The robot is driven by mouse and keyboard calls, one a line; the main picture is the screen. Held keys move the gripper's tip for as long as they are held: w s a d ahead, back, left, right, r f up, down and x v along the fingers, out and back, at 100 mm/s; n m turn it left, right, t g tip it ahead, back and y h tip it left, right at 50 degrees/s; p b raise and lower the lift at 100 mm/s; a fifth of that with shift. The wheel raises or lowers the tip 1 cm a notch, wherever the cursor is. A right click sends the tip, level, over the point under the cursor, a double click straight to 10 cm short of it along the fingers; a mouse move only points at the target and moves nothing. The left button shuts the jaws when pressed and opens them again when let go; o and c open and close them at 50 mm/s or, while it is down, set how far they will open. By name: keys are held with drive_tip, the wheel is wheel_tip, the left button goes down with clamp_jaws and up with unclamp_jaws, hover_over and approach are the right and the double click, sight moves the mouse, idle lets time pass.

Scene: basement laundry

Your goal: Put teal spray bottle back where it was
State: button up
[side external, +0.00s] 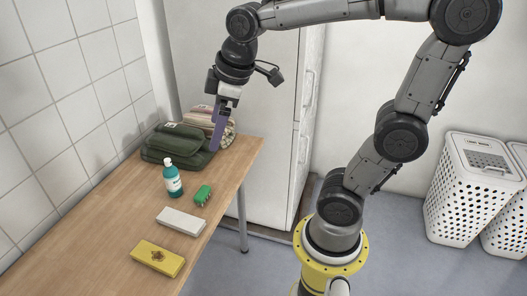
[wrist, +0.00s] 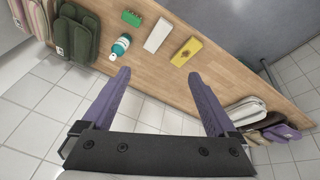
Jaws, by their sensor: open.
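The teal spray bottle (side external: 172,180), with a white top and a pale label, stands upright on the wooden table (side external: 128,263), in front of a dark green folded bundle. It also shows in the wrist view (wrist: 121,46), up and to the left of my fingertips. My gripper (side external: 216,139) has purple fingers and hangs above the table's far end, by the bundles, apart from the bottle. In the wrist view my gripper (wrist: 158,73) is open, with nothing between its fingers.
A dark green bundle (side external: 176,145) and a striped one (side external: 203,117) lie at the table's far end. A green block (side external: 203,195), a white block (side external: 181,221) and a yellow block (side external: 157,258) lie nearer. A tiled wall borders the left. White hampers (side external: 470,195) stand right on the floor.

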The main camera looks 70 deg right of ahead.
drive_tip(key=s+a+f+m, duration=0.1)
drive_tip(key=s+m, duration=0.1)
drive_tip(key=s, duration=0.3)
drive_tip(key=s+a+f+m+t, duration=0.1)
drive_tip(key=s+f+m, duration=0.1)
drive_tip(key=s, duration=0.3)
drive_tip(key=shift+s+f+m, duration=0.15)
drive_tip(key=shift+s+m, duration=0.2)
drive_tip(key=shift+m, duration=0.15)
idle(0.3)
